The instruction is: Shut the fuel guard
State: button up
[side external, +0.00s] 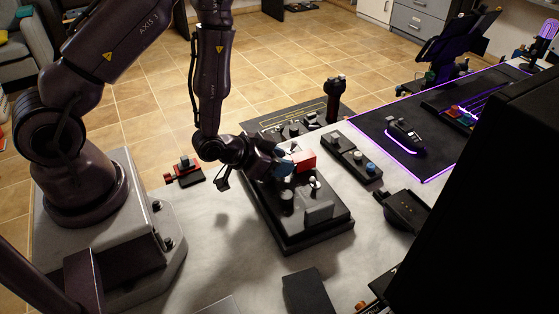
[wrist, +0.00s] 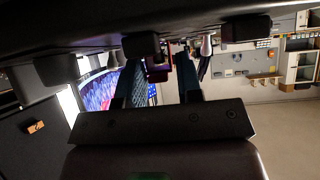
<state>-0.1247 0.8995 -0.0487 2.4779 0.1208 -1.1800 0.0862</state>
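A red guard (side external: 304,160), which I take to be the fuel guard, stands raised on the black control panel (side external: 318,236) in the side view. My gripper (side external: 287,160) is right beside it, to its left, with its fingertips close to the red block. Whether they touch it I cannot tell. In the wrist view the two dark blue fingers of my gripper (wrist: 160,78) are apart with a gap between them. A dark reddish thing (wrist: 158,68) shows beyond that gap; it is too dim to name. The guard's lower part is partly hidden by my gripper.
Knobs and a silver-tipped lever (side external: 315,184) stand on the panel close to my gripper. A joystick (side external: 335,95) rises behind, and a small switch box (side external: 351,157) lies to the right. A small red and black unit (side external: 185,170) is at the left.

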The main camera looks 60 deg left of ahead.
jog(key=shift+w+d+f, duration=0.1)
jog(key=shift+d, duration=0.4)
jog(key=shift+w+a+r+g, duration=0.1)
jog(key=shift+w+r+g, duration=0.2)
jog(key=shift+r+g, duration=0.35)
jog(key=shift+w+r+g, duration=0.25)
jog(key=shift+r+g, duration=0.15)
jog(key=shift+g, duration=0.65)
jog(key=w+r, duration=0.1)
jog(key=w, duration=0.1)
jog(key=w+r, duration=0.1)
jog(key=w, duration=0.1)
jog(key=w+r, duration=0.1)
jog(key=w, duration=0.1)
jog(key=shift+w+d+r, duration=0.15)
jog(key=shift+d+r, duration=0.05)
jog(key=shift+r, duration=0.2)
jog(key=w+g, duration=0.2)
jog(key=g, duration=0.1)
notch_tip(320, 180, up, 12)
jog(key=g, duration=0.5)
send_over(312, 153)
jog(key=w, duration=0.5)
jog(key=shift+d+f+y, duration=0.2)
jog(key=shift+y, duration=0.2)
